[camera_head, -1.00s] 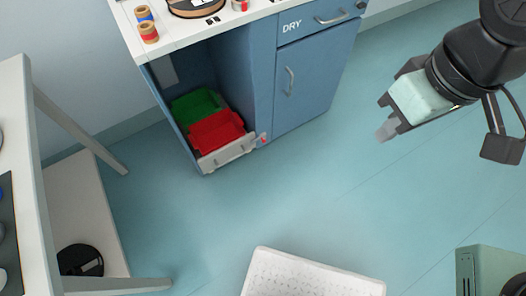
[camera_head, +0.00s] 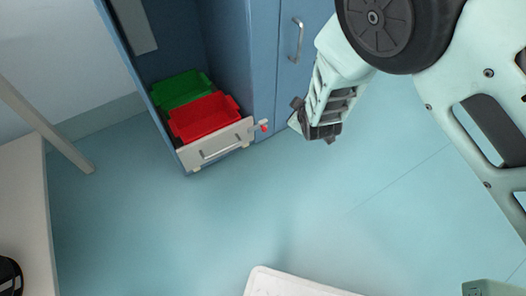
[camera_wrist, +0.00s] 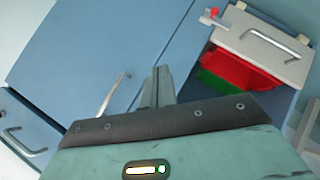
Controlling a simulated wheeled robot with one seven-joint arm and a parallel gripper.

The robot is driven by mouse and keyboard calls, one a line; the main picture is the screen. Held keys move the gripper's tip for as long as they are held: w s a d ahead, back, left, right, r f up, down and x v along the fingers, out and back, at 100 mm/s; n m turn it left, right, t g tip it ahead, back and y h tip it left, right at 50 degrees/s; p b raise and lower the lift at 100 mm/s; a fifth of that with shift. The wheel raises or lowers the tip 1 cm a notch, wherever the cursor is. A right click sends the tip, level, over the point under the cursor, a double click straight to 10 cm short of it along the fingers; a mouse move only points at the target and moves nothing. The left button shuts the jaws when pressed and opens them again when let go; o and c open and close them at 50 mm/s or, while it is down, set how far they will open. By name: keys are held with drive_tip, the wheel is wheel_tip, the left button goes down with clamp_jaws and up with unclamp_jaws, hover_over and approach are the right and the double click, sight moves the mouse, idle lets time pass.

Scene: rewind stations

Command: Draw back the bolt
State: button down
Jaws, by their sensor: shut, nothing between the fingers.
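The bolt (camera_head: 264,126), with a red knob, sits at the right end of the pale drawer front (camera_head: 216,147), low on the blue cabinet. In the wrist view the bolt (camera_wrist: 211,15) shows at the top, beside the pale front (camera_wrist: 262,38) with its metal handle. My gripper (camera_head: 297,119) is in front of the cabinet, a little to the right of the bolt and apart from it. In the wrist view my gripper (camera_wrist: 160,76) has its fingers together and empty, pointing at the blue door, with the bolt beyond and to the right.
A red bin (camera_head: 205,117) and a green bin (camera_head: 180,90) lie behind the drawer front. A blue door with a metal handle (camera_head: 297,40) stands right of the opening. A pale table (camera_head: 25,180) is at the left, a white object (camera_head: 290,284) below. Floor between is clear.

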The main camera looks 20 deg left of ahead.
drive_tip(key=s+a+f+n+t+y+b, duration=0.1)
drive_tip(key=a+f+n+y+b, duration=0.2)
drive_tip(key=f+b, duration=0.3)
drive_tip(key=s+a+f+n+t+y+b, duration=0.1)
drive_tip(key=f+n+b, duration=0.5)
drive_tip(key=f, duration=0.8)
drive_tip(key=s+a+f+n+t+y+b, duration=0.1)
drive_tip(key=a+f+n+y+b, duration=0.3)
drive_tip(key=f, duration=0.6)
drive_tip(key=shift+s+a+n+y+b, duration=0.3)
drive_tip(key=shift+n+y+b, duration=0.3)
drive_tip(key=shift+b, duration=0.55)
drive_tip(key=shift+w+a, duration=0.1)
